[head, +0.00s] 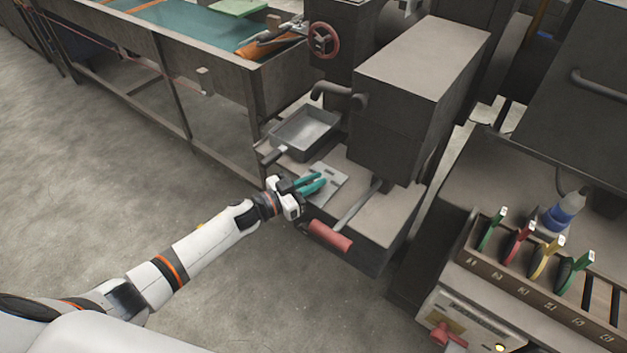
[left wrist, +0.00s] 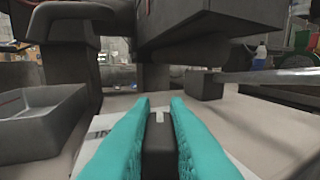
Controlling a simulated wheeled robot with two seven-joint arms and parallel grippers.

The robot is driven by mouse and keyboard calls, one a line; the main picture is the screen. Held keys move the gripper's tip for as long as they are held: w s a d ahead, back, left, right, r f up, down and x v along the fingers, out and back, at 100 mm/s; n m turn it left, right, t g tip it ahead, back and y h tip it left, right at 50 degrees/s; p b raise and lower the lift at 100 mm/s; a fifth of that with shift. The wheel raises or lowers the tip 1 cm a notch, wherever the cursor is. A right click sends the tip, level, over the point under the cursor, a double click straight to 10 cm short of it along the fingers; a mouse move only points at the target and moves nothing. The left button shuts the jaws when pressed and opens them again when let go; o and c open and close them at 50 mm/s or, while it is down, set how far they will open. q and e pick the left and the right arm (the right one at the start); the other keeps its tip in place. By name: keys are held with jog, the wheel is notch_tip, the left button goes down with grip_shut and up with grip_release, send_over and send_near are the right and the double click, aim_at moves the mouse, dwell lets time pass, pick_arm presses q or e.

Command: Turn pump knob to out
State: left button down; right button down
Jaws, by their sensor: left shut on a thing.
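My left gripper (head: 312,183) has teal fingers and reaches over the light metal plate (head: 330,172) on the pump's base. In the left wrist view the gripper (left wrist: 160,105) is shut on the dark pump knob (left wrist: 158,142), with one finger on each side of it. A short white mark shows on top of the knob, which points roughly straight ahead in that view. The fingers hide the knob in the head view. Lettering on the plate (left wrist: 103,125) is mostly covered and cannot be read. My right gripper is not in view.
A lever with a red grip (head: 330,235) sticks out just right of my left gripper. A metal pan (head: 310,128) sits beyond it under a bent spout (head: 335,91). The tall grey pump housing (head: 415,85) stands behind. Open floor lies to the left.

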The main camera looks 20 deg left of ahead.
pick_arm(q)
jog(key=shift+w+a+f+m+g+h+b, duration=0.1)
jog(key=shift+f+m+g+h+b, duration=0.1)
jog(key=shift+m+g+h+b, duration=0.6)
jog(key=m+g+h+b, duration=0.2)
jog(key=m+g+b, duration=0.1)
jog(key=g, duration=0.1)
jog(key=shift+h, duration=0.4)
jog(key=shift+r+m+g+h+b, duration=0.15)
jog(key=shift+m+g+h+b, duration=0.35)
jog(key=shift+m+g+b, duration=0.35)
jog(key=shift+g, duration=0.35)
jog(key=c, duration=1.4)
grip_release()
